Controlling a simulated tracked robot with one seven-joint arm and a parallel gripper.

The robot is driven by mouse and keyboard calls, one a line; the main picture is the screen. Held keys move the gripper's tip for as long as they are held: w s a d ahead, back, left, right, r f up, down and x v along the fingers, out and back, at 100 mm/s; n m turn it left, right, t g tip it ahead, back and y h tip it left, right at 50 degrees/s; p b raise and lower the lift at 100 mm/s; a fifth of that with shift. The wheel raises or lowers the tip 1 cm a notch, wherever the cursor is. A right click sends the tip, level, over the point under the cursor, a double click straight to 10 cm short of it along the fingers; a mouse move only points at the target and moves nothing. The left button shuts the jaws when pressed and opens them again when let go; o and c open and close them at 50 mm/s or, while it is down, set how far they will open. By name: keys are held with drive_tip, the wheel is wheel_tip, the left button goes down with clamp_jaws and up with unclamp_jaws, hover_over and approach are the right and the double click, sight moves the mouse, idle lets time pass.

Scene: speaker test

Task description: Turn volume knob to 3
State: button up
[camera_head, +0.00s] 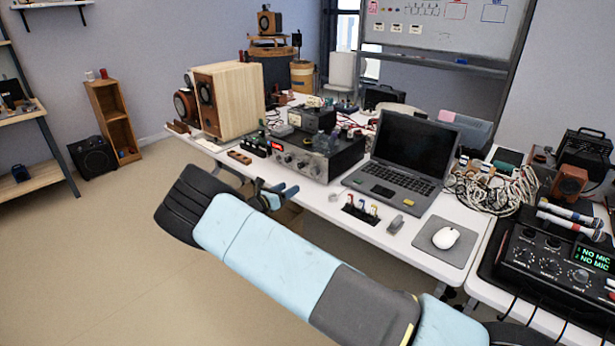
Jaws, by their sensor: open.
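A dark amplifier (335,158) with a small red display and several silver knobs on its front sits on the white table. A larger round knob (315,167) is at the right of its front; I cannot read its markings or setting, nor tell which knob is the volume knob. My gripper (282,191) is open, in front of and below the amplifier's front near the table's edge. It looks empty and apart from the knobs. My light blue arm crosses the lower middle of the view and hides part of the table's front edge.
A wooden speaker (229,98) stands left of the amplifier. A laptop (411,158) is to its right, with a white mouse (446,238) on a grey pad. A mixer (553,262) and tangled cables (489,187) are farther right.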

approach(312, 172)
drive_tip(key=x, duration=0.8)
drive_tip(key=shift+d+f, duration=0.2)
drive_tip(key=c, duration=1.1)
drive_tip(key=shift+o, duration=0.2)
drive_tip(key=shift+a+r, duration=0.1)
drive_tip(key=shift+a, duration=0.15)
